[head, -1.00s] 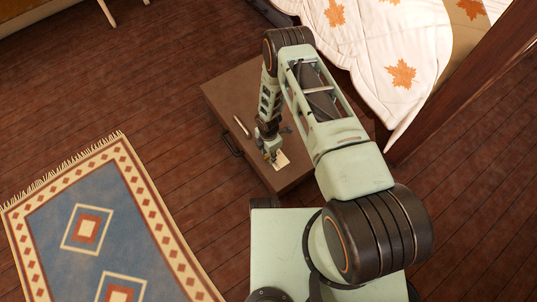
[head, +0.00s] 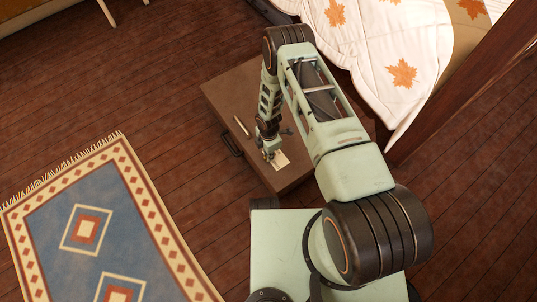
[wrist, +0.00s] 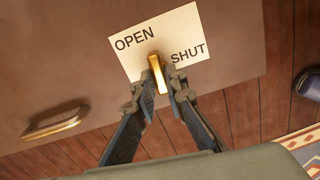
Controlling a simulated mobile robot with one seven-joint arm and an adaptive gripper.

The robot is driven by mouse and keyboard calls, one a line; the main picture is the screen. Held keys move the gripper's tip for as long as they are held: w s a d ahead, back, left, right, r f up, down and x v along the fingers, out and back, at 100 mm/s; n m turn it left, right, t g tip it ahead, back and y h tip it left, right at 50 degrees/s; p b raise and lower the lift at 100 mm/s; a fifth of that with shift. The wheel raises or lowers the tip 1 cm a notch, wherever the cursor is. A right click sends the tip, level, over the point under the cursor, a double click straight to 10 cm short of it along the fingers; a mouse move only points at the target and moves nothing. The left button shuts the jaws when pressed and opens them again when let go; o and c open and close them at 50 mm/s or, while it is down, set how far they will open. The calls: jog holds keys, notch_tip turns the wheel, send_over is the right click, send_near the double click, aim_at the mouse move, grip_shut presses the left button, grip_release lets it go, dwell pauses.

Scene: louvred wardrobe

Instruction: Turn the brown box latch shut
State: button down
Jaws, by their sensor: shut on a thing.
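The brown box (head: 225,88) lies on the floor beside the bed, and its lid fills the upper part of the wrist view (wrist: 50,60). A pale label (wrist: 185,28) on it reads OPEN at the upper left and SHUT at the right; the label also shows in the head view (head: 282,160). A small brass latch (wrist: 155,64) sits over the label, its free end toward the box's near edge, between the two words. My gripper (wrist: 161,84) is shut on the latch's free end, with a finger on each side. In the head view my gripper (head: 269,153) is over the box's near part.
A brass bar (wrist: 55,125) is fixed near the box edge. A patterned rug (head: 100,225) lies to the left. The bed with a leaf-print quilt (head: 375,50) stands behind right. Bare wooden floor lies between.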

jog(key=m+b, duration=0.2)
jog(key=m, duration=0.2)
jog(key=shift+f, duration=0.1)
jog(key=m+b, duration=0.2)
jog(key=m, duration=0.2)
jog(key=shift+m, duration=0.4)
jog(key=m+b, duration=0.1)
jog(key=m, duration=0.3)
jog(key=shift+m+b, duration=0.7)
jog(key=shift+m, duration=1.3)
jog(key=c, duration=2)
grip_release()
jog(key=shift+o, duration=0.2)
